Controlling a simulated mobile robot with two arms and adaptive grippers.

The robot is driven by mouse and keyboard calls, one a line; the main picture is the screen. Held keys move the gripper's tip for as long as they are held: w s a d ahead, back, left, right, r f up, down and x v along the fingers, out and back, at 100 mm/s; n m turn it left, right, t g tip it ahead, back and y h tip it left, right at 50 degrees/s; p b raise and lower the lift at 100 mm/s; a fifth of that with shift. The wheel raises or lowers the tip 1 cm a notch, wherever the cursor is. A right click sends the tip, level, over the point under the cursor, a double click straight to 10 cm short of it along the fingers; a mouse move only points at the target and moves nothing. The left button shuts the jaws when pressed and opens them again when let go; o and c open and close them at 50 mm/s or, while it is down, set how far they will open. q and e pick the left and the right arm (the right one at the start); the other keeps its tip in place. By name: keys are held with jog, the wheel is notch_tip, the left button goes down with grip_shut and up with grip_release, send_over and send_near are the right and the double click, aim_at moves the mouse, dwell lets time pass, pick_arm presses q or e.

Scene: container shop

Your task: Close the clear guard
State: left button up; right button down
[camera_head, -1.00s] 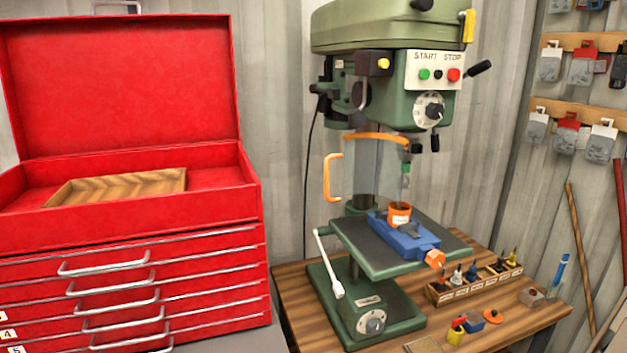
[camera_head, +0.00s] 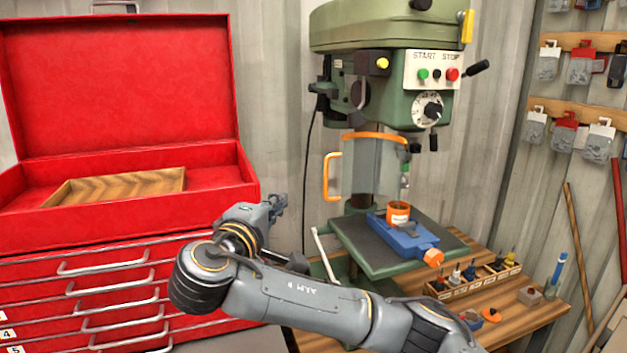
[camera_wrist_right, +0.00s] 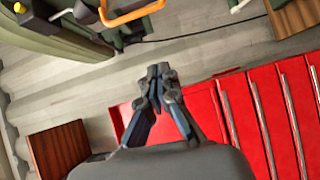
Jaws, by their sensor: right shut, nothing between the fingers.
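The clear guard (camera_head: 361,168) hangs on the green drill press, a see-through curved panel with an orange top rim and an orange handle (camera_head: 326,177) on its left side. The guard is swung to the left, leaving the chuck side uncovered at the right. My right gripper (camera_head: 280,201) is left of the guard and lower than its handle, apart from it, in front of the wall. It is shut and empty, as the right wrist view (camera_wrist_right: 158,72) also shows. The orange handle appears at the top of that view (camera_wrist_right: 132,14). My left gripper is not in view.
The drill press table (camera_head: 385,250) carries a blue vise (camera_head: 405,236) with an orange cup (camera_head: 397,213). A red tool chest (camera_head: 120,215) with an open lid stands left. A lever (camera_head: 322,252) sticks up beside the press. The wooden bench (camera_head: 500,325) holds small tools.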

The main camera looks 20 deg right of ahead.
aim_at(352, 171)
jog(key=w+d+r+p, duration=0.2)
jog(key=w+d+p, duration=0.35)
jog(key=w, duration=0.25)
jog(key=shift+h, duration=0.3)
jog(key=s+d+p, duration=0.1)
jog(key=s+d, duration=0.2)
jog(key=shift+s+f, duration=0.1)
jog(key=shift+f, duration=0.05)
jog(key=shift+a, duration=0.1)
